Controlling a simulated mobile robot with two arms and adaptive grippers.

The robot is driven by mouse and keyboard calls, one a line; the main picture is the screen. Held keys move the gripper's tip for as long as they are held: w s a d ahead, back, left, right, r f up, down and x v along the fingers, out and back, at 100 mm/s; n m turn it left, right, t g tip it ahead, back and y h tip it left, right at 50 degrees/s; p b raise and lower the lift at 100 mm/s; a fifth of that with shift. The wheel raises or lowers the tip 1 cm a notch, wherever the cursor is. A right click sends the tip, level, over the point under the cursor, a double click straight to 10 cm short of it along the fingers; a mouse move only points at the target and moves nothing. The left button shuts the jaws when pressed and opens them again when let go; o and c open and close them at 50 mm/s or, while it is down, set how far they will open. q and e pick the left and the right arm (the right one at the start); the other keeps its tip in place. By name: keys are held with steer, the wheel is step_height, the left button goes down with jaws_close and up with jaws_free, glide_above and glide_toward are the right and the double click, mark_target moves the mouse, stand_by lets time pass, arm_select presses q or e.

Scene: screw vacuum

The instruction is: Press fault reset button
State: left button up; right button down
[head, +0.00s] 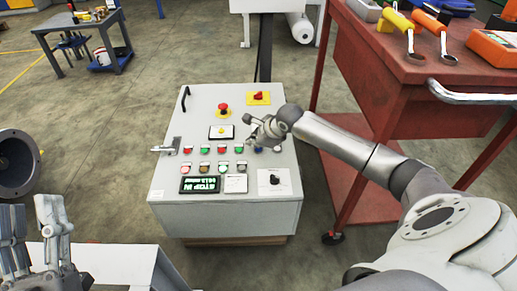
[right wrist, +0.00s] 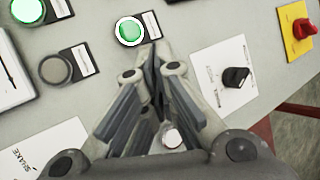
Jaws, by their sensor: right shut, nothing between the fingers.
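A grey-white control panel (head: 222,214) stands in the middle of the head view, with rows of red, green, white and dark buttons.
A red emergency stop (head: 223,108), a red switch on yellow (head: 258,97) and a black rotary switch (head: 273,178) are on the panel. A red tool cart (head: 365,90) stands close on the right. A dark table (head: 65,22) is far left.

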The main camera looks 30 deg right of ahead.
arm_select(q)
steer(key=shift+s+a+r+t+h+b, duration=0.1)
steer(key=shift+s+r+t+h+b, duration=0.35)
steer(key=shift+s+r+t, duration=0.65)
arm_select(e)
steer(key=shift+f, duration=0.45)
stand_by(1.2)
arm_select(q)
steer(key=shift+w+r, duration=0.1)
steer(key=shift+w, duration=0.1)
arm_select(e)
steer(key=shift+r, duration=0.15)
arm_select(q)
steer(key=shift+w+f+g+y+p, duration=0.35)
steer(key=shift+w+f+g, duration=0.45)
steer(key=shift+f, duration=0.25)
steer(key=shift+w+f+g+y+p, duration=0.3)
steer(key=shift+w+f+g, duration=0.35)
steer(key=shift+f+g, duration=0.3)
arm_select(e)
steer(key=shift+r, duration=0.7)
arm_select(q)
steer(key=shift+f, duration=0.1)
arm_select(e)
steer(key=shift+r, duration=0.1)
